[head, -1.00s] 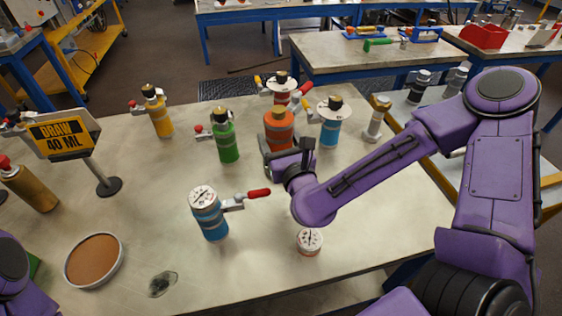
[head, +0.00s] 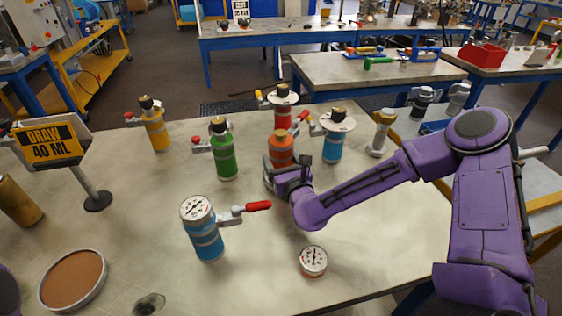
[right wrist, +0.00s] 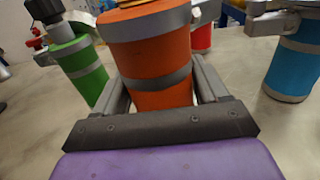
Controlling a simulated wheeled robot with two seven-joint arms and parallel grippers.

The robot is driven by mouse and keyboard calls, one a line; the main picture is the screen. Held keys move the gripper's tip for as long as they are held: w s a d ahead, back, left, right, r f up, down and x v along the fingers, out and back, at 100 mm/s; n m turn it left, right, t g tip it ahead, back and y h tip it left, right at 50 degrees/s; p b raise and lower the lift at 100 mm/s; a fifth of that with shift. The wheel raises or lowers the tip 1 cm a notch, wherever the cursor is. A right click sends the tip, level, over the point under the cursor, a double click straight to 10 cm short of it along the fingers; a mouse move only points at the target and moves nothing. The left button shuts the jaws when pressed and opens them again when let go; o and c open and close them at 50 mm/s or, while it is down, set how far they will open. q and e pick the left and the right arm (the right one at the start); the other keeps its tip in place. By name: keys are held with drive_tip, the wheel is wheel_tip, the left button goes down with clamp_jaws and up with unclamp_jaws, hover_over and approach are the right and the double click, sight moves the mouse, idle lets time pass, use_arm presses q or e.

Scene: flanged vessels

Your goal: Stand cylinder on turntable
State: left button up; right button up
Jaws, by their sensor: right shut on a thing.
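An orange cylinder with grey bands (head: 281,146) stands among other cylinders at the middle back of the bench. It fills the middle of the right wrist view (right wrist: 158,60). My right gripper (head: 280,168) is shut on it, one finger on each side, low on its body. Whether its base touches the bench is hidden by the gripper. A round brown-topped disc with a pale rim (head: 72,280), which looks like the turntable, lies at the front left with nothing on it. My left gripper is out of view; only a bit of purple arm shows at the left edge.
Close around the orange cylinder stand green (head: 225,158), red (head: 282,116) and light blue (head: 332,146) cylinders. A blue cylinder with a gauge and red-handled valve (head: 206,240) stands in front. A loose gauge (head: 313,261) and a sign (head: 48,143) also stand on the bench.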

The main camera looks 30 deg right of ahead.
drive_tip(key=shift+w+f, duration=0.1)
drive_tip(key=shift+f, duration=0.1)
drive_tip(key=shift+r, duration=0.1)
drive_tip(key=shift+f, duration=0.2)
drive_tip(key=o, duration=1.5)
drive_tip(key=shift+o, duration=0.2)
